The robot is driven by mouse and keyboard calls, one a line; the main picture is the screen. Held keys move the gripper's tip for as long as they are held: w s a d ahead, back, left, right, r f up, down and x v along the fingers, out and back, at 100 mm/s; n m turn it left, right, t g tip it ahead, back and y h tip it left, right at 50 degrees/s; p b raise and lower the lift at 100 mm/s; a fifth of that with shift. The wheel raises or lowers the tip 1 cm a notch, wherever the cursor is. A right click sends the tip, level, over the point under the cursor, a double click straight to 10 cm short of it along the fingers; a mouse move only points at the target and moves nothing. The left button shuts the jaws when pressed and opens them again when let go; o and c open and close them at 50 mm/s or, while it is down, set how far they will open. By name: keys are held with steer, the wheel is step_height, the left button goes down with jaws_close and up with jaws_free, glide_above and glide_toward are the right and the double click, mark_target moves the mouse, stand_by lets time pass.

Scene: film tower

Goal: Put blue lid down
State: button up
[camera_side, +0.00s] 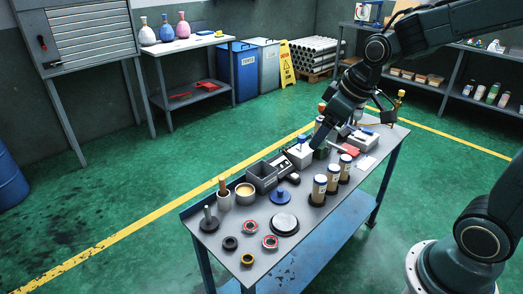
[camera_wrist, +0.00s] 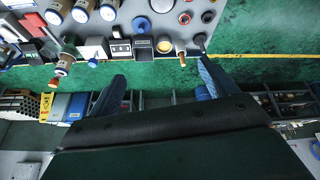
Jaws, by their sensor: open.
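A round blue lid (camera_side: 281,197) with a raised knob lies on the grey workbench (camera_side: 318,214), left of the row of bottles. My gripper (camera_side: 322,143) is over the far part of the bench, close to a white box (camera_side: 299,156), and well apart from the blue lid. In the wrist view its two fingers (camera_wrist: 160,84) are spread wide with nothing between them. A small blue part (camera_wrist: 93,62) shows at the white box in the wrist view. The gripper partly hides things behind it in the side view.
Cream-labelled bottles (camera_side: 319,189) stand to the right of the lid. The bench's near end has some bare surface.

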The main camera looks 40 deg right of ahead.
steer(key=s+a+r+m, duration=0.1)
steer(key=s+r, duration=0.1)
steer(key=s, duration=0.6)
steer(key=s+a+r+m, duration=0.1)
steer(key=s+r, duration=0.2)
steer(key=s, duration=0.5)
steer(key=shift+s+a+m+t, duration=0.2)
steer(key=shift+a+m+t, duration=0.1)
steer(key=shift+a+t, duration=0.1)
